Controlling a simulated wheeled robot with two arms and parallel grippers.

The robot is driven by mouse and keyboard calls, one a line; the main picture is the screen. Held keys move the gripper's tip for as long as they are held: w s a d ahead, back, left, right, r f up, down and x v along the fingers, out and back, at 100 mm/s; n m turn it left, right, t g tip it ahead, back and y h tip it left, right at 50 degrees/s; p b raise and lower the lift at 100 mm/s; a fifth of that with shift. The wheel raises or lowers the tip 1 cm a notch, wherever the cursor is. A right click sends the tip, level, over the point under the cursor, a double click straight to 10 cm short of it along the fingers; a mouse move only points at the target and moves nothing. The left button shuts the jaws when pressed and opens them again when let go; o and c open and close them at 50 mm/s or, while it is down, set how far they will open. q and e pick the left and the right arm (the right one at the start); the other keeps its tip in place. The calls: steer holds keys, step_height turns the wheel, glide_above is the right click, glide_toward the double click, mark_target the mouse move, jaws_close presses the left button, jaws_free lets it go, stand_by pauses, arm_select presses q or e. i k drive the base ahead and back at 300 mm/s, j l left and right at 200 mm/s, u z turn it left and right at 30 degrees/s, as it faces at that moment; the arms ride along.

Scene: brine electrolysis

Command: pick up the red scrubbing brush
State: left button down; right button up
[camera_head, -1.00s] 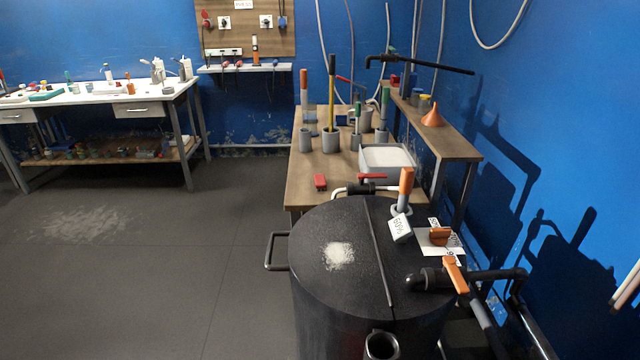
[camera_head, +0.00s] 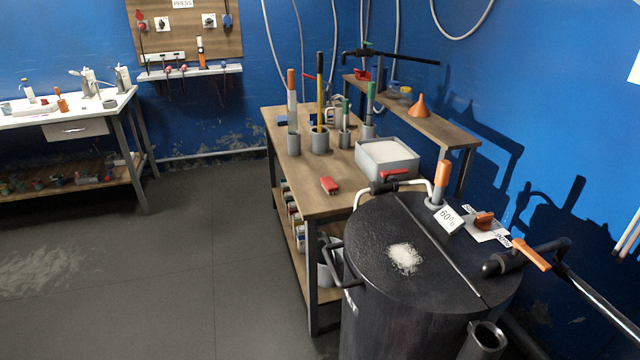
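A small red object (camera_head: 330,185) that looks like the scrubbing brush lies on the wooden bench (camera_head: 300,202), near its front edge. It is apart from the grey tub (camera_head: 388,162) to its right and from the black tank (camera_head: 375,235) in front. Its bristles are too small to make out. Neither of my grippers shows in the head view.
Grey holders with upright tools (camera_head: 320,140) stand behind the red object. A pipe with a red-handled valve (camera_head: 394,175) is at its right. The tank's side handle (camera_head: 345,270) sticks out by the bench. The floor (camera_head: 220,260) left of the bench is clear.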

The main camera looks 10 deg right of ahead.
mark_target(328, 184)
steer(key=i+j+z, duration=0.15)
steer(key=j, duration=0.2)
steer(key=i+j+z, duration=0.1)
steer(key=i+j, duration=0.15)
steer(key=i+j+z, duration=0.15)
steer(key=j, duration=0.3)
steer(key=i+j+z, duration=0.1)
steer(key=j, duration=0.25)
steer(key=i+j+z, duration=0.15)
steer(key=j, duration=0.25)
steer(key=i, duration=0.05)
